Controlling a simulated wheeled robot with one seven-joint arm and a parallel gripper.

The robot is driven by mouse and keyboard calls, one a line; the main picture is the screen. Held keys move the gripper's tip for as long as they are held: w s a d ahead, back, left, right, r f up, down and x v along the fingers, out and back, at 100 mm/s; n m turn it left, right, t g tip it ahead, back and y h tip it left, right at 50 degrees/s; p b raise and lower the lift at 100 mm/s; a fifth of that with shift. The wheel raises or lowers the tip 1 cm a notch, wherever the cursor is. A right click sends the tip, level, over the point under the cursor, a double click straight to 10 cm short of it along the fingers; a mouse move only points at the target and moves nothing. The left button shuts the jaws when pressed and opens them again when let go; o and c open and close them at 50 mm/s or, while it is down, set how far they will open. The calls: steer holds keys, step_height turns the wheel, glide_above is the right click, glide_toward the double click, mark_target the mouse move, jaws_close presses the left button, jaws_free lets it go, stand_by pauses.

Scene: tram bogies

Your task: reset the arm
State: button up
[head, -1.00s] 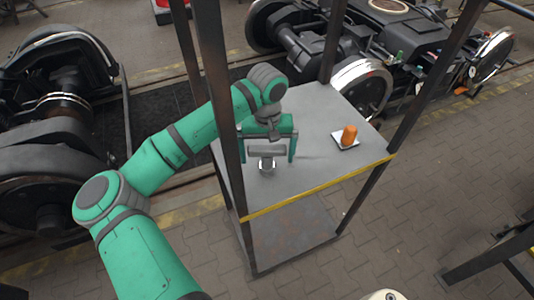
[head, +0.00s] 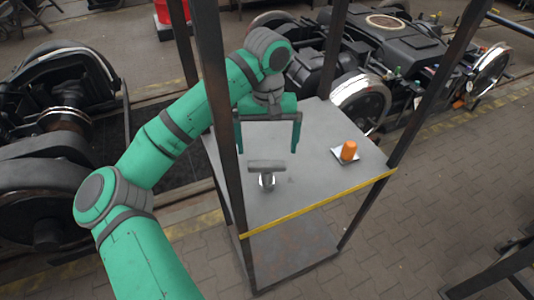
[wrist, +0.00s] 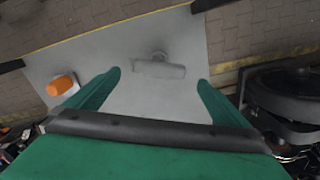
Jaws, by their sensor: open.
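My gripper (head: 268,149) is open and empty above the grey shelf top (head: 318,132), behind and above a grey T-shaped object (head: 266,167). The T-shaped object stands on the shelf, apart from the fingers. In the wrist view my gripper (wrist: 159,78) shows two green fingers spread wide, with the T-shaped object (wrist: 158,68) beyond and between them. My green arm reaches in from the lower left, past a dark post.
An orange object (head: 349,151) stands on a small white plate (head: 338,156) at the shelf's right. Dark upright posts (head: 219,100) frame the shelf, with a yellow front edge (head: 320,203). A tram bogie (head: 395,60) stands behind, another wheel assembly (head: 60,130) at left.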

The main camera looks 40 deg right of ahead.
steer(key=shift+r, duration=0.45)
steer(key=shift+f, duration=0.1)
